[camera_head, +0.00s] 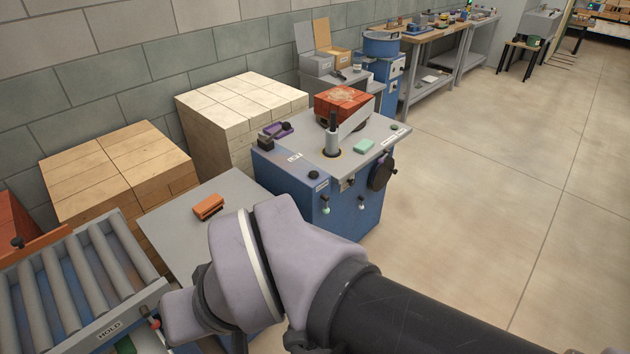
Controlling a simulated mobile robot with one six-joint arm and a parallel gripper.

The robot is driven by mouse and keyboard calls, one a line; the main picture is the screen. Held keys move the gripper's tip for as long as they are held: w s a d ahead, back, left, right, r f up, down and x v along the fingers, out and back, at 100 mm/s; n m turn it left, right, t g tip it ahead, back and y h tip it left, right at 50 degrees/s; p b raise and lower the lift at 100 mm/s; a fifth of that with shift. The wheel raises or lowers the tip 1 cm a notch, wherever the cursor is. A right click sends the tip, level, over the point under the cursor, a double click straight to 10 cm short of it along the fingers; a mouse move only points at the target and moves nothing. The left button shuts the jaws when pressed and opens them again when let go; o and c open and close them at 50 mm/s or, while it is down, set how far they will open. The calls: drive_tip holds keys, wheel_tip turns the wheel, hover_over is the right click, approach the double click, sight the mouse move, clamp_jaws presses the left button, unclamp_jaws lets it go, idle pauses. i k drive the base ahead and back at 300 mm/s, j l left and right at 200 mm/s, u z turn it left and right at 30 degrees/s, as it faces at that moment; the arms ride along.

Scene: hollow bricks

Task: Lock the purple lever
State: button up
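A small purple part, which looks like the purple lever (277,129), sits at the left corner of the grey top of a blue machine (330,205). Dark pieces lie against it; at this size I cannot tell whether it is locked. My gripper is not visible.
A red brick block (342,100), a grey spindle (332,142) and a green piece (364,146) are on the machine top. An orange block (208,207) lies on a grey table (190,240). A roller conveyor (80,280) stands left. Open floor (480,170) lies right.

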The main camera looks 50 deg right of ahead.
sight(381, 160)
drive_tip(key=z, duration=2.15)
drive_tip(key=i, duration=0.65)
drive_tip(key=i+l+u, duration=0.15)
drive_tip(key=i, duration=0.5)
drive_tip(key=i+l, duration=0.1)
drive_tip(key=i, duration=0.55)
